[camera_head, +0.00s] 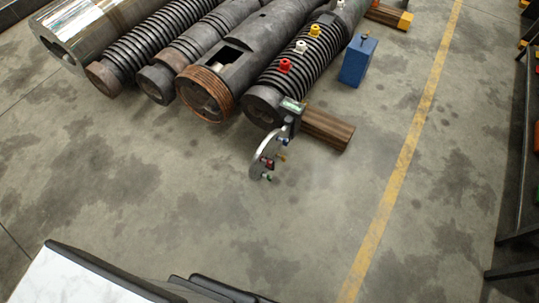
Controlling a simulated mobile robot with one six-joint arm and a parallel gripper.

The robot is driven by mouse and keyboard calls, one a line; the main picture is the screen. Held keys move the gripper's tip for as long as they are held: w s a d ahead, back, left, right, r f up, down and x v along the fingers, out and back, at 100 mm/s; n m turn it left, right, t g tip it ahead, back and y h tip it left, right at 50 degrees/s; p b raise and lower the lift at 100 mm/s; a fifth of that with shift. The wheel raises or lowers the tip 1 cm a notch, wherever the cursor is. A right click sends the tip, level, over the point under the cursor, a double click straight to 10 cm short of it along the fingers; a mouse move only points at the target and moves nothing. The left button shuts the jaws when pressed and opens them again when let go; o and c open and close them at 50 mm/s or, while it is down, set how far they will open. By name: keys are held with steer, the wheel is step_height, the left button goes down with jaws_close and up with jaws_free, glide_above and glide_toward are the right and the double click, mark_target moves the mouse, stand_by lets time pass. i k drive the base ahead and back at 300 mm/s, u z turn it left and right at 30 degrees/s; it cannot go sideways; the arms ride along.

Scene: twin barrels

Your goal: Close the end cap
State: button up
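The end cap (258,162) looks like a curved grey metal plate with a bright rim. It stands swung out in front of a dark ribbed barrel (264,106), seen nearly edge-on. Small dark, red and green fittings sit on its right face. A dark bracket with a small display (291,106) joins it at the right of the barrel's end. There is a clear gap between the cap's lower part and the barrel's end face. My gripper is not in view, so its state does not show.
Several long metal barrels lie side by side at the top left. A wooden beam (327,128) sticks out right of the bracket, with a blue box (358,62) beyond. A yellow floor line (404,157) runs down the right. The concrete floor in front is clear.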

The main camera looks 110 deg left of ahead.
mark_target(270, 147)
steer(key=z, duration=0.55)
steer(key=k, duration=0.15)
steer(key=u, duration=2.3)
steer(key=k, duration=0.15)
steer(key=u, duration=1.85)
steer(key=k, duration=0.65)
steer(key=z, duration=0.2)
steer(key=i, duration=0.35)
steer(key=u, duration=0.05)
